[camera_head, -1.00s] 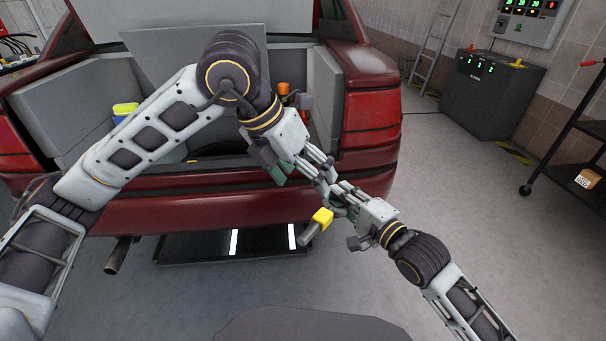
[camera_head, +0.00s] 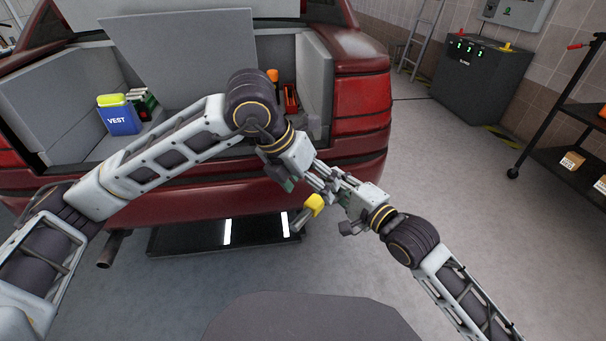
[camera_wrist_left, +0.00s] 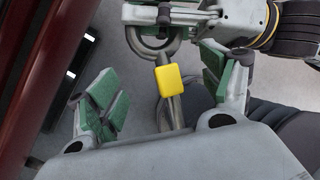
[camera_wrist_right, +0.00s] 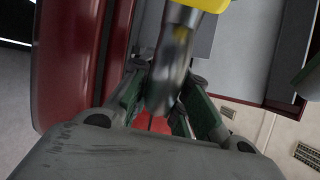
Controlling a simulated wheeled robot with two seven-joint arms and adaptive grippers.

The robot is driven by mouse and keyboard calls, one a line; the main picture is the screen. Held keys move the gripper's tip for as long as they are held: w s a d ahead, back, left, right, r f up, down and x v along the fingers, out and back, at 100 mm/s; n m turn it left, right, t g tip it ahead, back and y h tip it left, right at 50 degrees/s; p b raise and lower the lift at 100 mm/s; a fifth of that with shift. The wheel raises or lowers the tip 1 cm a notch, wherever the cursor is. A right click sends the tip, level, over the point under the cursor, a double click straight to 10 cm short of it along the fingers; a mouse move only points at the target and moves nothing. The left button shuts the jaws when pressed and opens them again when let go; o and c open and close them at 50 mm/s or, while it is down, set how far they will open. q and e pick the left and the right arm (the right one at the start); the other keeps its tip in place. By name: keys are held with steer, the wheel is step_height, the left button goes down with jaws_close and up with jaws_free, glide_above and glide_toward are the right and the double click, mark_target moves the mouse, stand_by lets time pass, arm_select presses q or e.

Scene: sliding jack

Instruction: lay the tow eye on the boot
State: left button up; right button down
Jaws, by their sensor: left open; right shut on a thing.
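The tow eye is a grey metal ring and shank with a yellow block (camera_head: 314,204). My right gripper (camera_head: 341,188) is shut on its ring end and holds it in the air behind the car. In the left wrist view the ring (camera_wrist_left: 150,48), yellow block and shank (camera_wrist_left: 171,112) show clearly. My left gripper (camera_wrist_left: 170,92) is open, with its green pads apart on either side of the tow eye.
A blue vest pouch (camera_head: 121,119) stands at the boot's left, and red and orange items (camera_head: 291,98) at its right. A raised grey panel (camera_head: 185,55) stands behind. The red bumper (camera_head: 215,193) lies between the grippers and the boot.

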mark_target(316, 194)
arm_select(q)
steer(key=shift+x, duration=2.05)
arm_select(e)
steer(key=shift+r, duration=0.1)
arm_select(q)
steer(key=c, duration=1.3)
steer(key=shift+d, duration=0.1)
steer(key=shift+c, duration=1)
jaws_close()
arm_select(e)
steer(key=c, duration=1.7)
jaws_free()
steer(key=shift+a, duration=0.1)
steer(key=o, duration=0.4)
steer(key=shift+s, duration=0.1)
steer(key=v, duration=0.7)
steer(key=shift+d, duration=0.25)
